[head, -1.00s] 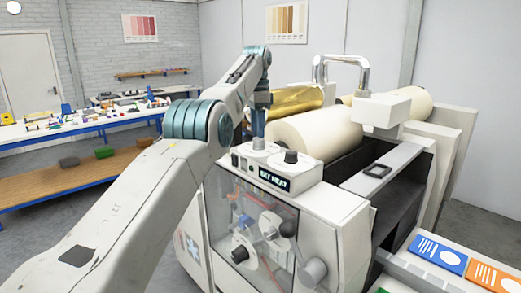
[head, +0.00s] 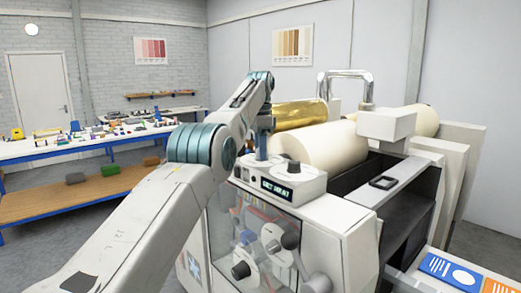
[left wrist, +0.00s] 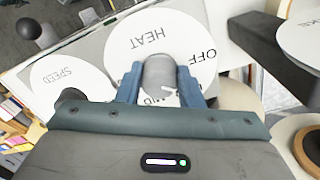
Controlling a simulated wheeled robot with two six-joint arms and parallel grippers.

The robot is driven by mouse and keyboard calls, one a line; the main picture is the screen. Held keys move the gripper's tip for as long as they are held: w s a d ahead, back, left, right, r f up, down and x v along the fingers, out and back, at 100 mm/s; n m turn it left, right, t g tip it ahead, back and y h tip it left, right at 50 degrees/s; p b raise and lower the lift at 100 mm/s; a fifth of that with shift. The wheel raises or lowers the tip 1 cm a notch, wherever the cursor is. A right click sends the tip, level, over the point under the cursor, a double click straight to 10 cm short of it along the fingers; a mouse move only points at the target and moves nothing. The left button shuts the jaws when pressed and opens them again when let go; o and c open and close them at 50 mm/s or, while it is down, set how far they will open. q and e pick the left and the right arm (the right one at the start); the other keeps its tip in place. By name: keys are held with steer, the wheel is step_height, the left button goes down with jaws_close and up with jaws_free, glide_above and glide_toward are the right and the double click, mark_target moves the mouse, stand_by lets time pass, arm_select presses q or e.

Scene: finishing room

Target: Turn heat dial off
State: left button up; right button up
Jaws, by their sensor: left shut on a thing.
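The heat dial (left wrist: 160,72) is a grey knob on a white disc marked HEAT and OFF, with another partly covered mark. My left gripper (left wrist: 159,86) is shut on this knob, its blue fingers on either side. In the head view my left gripper (head: 262,152) reaches down onto the control panel (head: 305,186); the knob is hidden there. The speed dial (left wrist: 70,82) has its own disc beside it, and its dark knob is partly covered by my gripper. The panel's display (head: 277,188) appears to read SET HEAT. My right gripper is not in view.
A cream roll (head: 322,145) and a gold roll (head: 300,114) lie behind the panel. A chrome hoop (head: 346,75) rises behind them. A clear front cover (head: 258,228) with knobs is below. A cluttered bench (head: 90,143) stands at the back left.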

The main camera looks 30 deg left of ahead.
arm_select(q)
steer(key=shift+n, duration=0.3)
steer(key=n+b, duration=0.1)
steer(key=n, duration=0.2)
steer(key=shift+s+d+n, duration=0.1)
steer(key=shift+n, duration=1.8)
steer(key=shift+r, duration=0.1)
steer(key=o, duration=1)
steer(key=shift+c, duration=0.2)
